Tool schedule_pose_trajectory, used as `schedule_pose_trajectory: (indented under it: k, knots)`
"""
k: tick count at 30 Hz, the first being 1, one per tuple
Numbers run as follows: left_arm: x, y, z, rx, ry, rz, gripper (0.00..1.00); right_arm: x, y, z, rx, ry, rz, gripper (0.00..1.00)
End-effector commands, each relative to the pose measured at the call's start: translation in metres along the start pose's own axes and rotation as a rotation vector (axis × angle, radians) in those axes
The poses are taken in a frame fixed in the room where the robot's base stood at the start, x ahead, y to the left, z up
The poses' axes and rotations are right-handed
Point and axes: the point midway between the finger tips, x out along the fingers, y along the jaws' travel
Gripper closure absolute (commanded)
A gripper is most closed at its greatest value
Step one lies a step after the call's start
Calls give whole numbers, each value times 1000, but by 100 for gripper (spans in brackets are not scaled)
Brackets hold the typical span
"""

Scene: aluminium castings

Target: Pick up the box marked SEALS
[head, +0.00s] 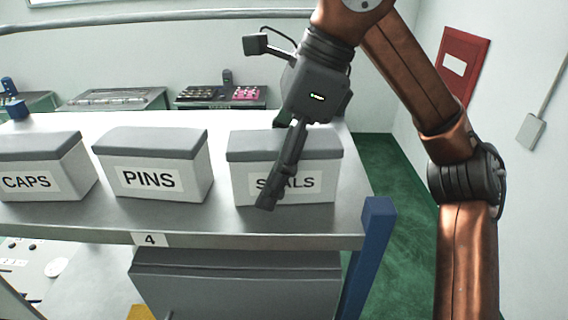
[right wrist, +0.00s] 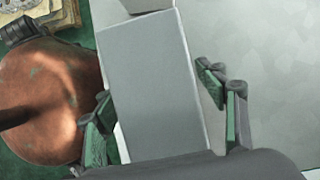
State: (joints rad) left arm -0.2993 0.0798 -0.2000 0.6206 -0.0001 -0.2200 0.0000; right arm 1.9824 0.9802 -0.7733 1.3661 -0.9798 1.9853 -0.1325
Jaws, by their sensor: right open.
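The SEALS box (head: 235,180) is white with a grey lid and stands at the right end of the shelf. My right gripper (head: 268,200) hangs in front of it in the head view and covers part of its label. In the right wrist view the grey lid of a box (right wrist: 152,85) lies between the two open fingers of my right gripper (right wrist: 165,108), with nothing gripped. How far the fingers are from the box walls is hard to tell. My left gripper is not in view.
The PINS box (head: 150,180) and the CAPS box (head: 45,182) stand to the left on the same shelf (head: 215,222). A blue post (head: 372,245) rises at the shelf's right front corner. Green floor (head: 400,220) lies right of the shelf. Trays stand on benches behind.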

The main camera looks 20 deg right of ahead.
Motion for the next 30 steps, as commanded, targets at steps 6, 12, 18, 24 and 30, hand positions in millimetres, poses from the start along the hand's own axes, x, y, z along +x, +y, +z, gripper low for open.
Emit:
schedule_pose_trajectory:
  k: [6,12,18,24,30]
  knots:
    - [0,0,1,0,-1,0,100,0,0,0,0,0,0,35]
    - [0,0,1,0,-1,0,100,2,0,-1,0,0,1,35]
    - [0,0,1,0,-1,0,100,4,0,-2,1,-1,1,35]
    - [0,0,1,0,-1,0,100,4,0,-2,1,-1,1,35]
    - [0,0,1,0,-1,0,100,4,0,-2,0,-1,1,42]
